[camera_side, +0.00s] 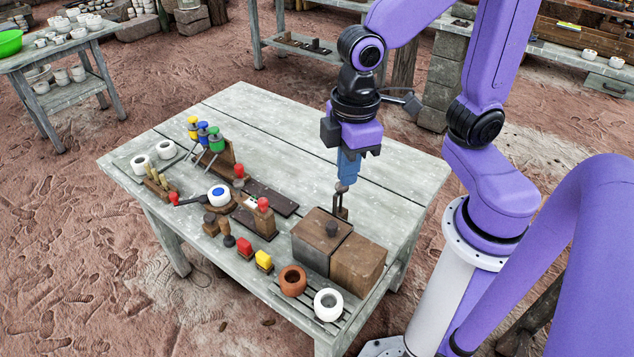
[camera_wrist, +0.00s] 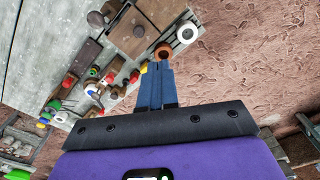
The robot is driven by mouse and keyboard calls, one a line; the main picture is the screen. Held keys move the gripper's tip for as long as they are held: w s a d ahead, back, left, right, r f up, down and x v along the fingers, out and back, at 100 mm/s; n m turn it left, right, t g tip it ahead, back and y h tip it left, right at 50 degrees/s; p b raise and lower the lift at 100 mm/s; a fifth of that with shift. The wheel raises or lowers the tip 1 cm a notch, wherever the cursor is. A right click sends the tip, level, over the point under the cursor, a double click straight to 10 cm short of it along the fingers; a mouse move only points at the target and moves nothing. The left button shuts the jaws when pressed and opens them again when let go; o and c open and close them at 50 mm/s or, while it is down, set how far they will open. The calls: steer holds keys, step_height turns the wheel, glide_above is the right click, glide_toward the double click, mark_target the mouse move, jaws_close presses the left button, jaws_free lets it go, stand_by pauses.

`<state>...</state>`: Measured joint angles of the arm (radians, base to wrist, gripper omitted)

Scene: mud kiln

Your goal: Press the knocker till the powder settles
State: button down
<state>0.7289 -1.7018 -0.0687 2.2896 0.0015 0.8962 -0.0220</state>
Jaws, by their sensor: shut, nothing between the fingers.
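My gripper (camera_side: 343,184) has blue fingers closed together and points down over the back right of the table; its fingers also show in the wrist view (camera_wrist: 156,72). What looks like the knocker, a grey rounded head on a black upright bracket (camera_side: 340,208), stands behind the brown box (camera_side: 318,240). In the side view my fingertips overlap its head. In the wrist view the grey head (camera_wrist: 95,18) lies up and left of the fingertips, apart in the picture. I cannot tell whether they touch. A dark knob (camera_side: 331,229) sits on the box. I cannot make out any powder.
A brown block (camera_side: 358,263) adjoins the box. A terracotta pot (camera_side: 293,280) and a white pot (camera_side: 328,304) stand at the front edge. Red and yellow pieces, a blue-topped white pot (camera_side: 219,195) and coloured canisters (camera_side: 202,137) fill the left. The back tabletop (camera_side: 270,115) is clear.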

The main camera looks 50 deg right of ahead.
steer(key=s+d+n, duration=0.1)
steer(key=s+d, duration=0.4)
steer(key=s, duration=0.2)
steer(key=shift+s+d, duration=0.15)
steer(key=shift+d, duration=0.2)
stand_by(1.7)
steer(key=w+a+f+m+t+y, duration=0.1)
steer(key=w+a+f+m+y, duration=0.15)
steer(key=w+a+m, duration=0.6)
steer(key=w+a+f+m+t+y, duration=0.1)
steer(key=w+a+f+m+y, duration=0.15)
steer(key=w+a+m, duration=0.55)
steer(key=w+d+f+m+t+h, duration=0.1)
steer(key=w+f+m+t, duration=0.2)
steer(key=w+m, duration=0.7)
steer(key=w+d+f+m+t+h, duration=0.1)
steer(key=w+f+m+t+h, duration=0.1)
steer(key=w+f+m, duration=0.4)
steer(key=w+m+t, duration=0.1)
steer(key=w+m, duration=0.3)
steer(key=w, duration=0.3)
steer(key=shift+w+d+f+m+t, duration=0.3)
steer(key=shift+w+d+m+t, duration=0.05)
steer(key=shift+w+t, duration=0.05)
steer(key=shift+f, duration=0.15)
